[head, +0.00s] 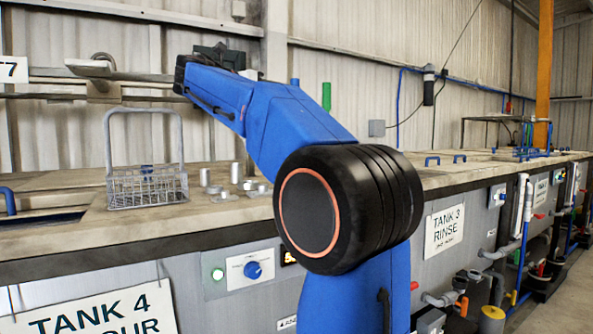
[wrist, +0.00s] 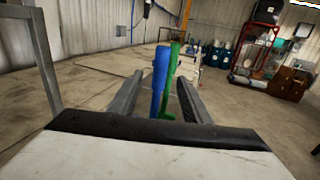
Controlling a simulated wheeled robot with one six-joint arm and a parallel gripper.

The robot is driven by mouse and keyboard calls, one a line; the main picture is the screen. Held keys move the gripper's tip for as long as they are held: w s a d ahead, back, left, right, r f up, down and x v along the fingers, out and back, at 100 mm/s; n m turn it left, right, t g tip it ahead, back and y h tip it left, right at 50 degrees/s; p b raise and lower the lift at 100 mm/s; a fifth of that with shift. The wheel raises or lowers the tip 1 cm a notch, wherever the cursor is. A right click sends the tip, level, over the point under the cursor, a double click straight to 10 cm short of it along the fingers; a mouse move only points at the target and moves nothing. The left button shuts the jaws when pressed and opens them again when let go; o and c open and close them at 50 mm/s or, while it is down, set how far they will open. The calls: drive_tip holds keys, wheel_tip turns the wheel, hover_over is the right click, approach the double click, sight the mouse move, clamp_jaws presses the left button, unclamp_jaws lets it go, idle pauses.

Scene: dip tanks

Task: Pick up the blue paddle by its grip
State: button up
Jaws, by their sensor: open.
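The blue paddle (wrist: 159,80) stands upright in the wrist view, between the two grey fingers of my gripper (wrist: 161,80) as pictured. The fingers are apart, with a gap on each side of the paddle. I cannot tell how deep it sits between them. A green paddle (wrist: 173,78) stands close behind it, slightly to the right. In the head view only a short blue top (head: 295,82) shows above my arm, with the green paddle (head: 326,97) to its right. My arm hides the lower parts and most of my gripper there.
A wire basket (head: 147,187) with a tall handle stands on the bench at left. Several small metal parts (head: 236,184) lie beside it. Tanks line the bench front, with a control knob (head: 253,270) and pipes at right. Blue drums (wrist: 209,76) stand far back.

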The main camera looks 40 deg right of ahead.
drive_tip(key=d, duration=1.3)
drive_tip(key=shift+w+d, duration=0.15)
drive_tip(key=shift+w, duration=0.3)
drive_tip(key=shift+r, duration=0.1)
clamp_jaws()
idle(0.8)
